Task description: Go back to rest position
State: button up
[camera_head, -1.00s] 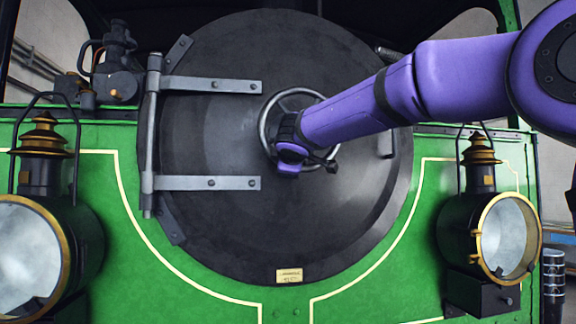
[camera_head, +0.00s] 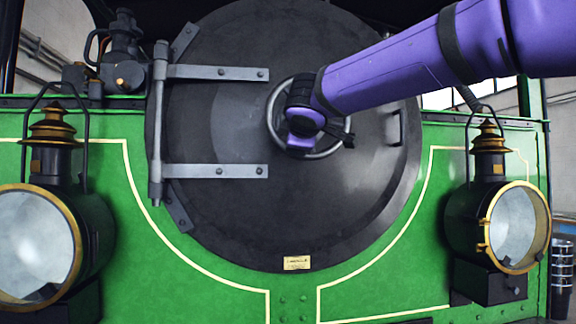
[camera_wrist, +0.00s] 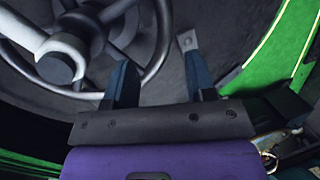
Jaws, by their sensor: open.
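My purple arm reaches in from the upper right in the head view. My gripper (camera_head: 322,138) is in front of the handwheel (camera_head: 273,122) at the middle of the round black smokebox door (camera_head: 225,120), and hides part of the wheel. In the wrist view my gripper (camera_wrist: 160,85) is open, with its two dark fingers apart and nothing between them. The handwheel (camera_wrist: 152,40) with its hub and a pale handle lies beyond and to the left of the fingers. I cannot tell whether any finger touches the rim.
Two brass-topped lamps, left (camera_head: 35,250) and right (camera_head: 515,228), jut from the green front (camera_head: 225,275). Grey hinge straps (camera_head: 215,171) cross the door's left side. A door handle (camera_head: 396,127) sits at its right.

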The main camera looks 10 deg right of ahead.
jog(key=s+d+f+m+g+h, duration=0.25)
jog(key=s+d+f+m, duration=0.25)
jog(key=s+d+f, duration=0.4)
jog(key=s+d+f+m+g+y, duration=0.1)
jog(key=s+d+f+m+g, duration=0.1)
jog(key=s+f, duration=0.5)
jog(key=s+d+f+m+g+y, duration=0.1)
jog(key=s+d+f+m+g, duration=0.1)
jog(key=s+f, duration=0.5)
jog(key=s+d+f+m+g+y, duration=0.2)
jog(key=s+f+m, duration=0.3)
jog(key=s, duration=0.6)
notch_tip(320, 180, down, 2)
jog(key=shift+s+d+m+g, duration=0.3)
jog(key=shift+d+m+g, duration=0.15)
jog(key=shift+g, duration=0.4)
jog(key=shift+d, duration=0.1)
jog(key=shift+r, duration=0.2)
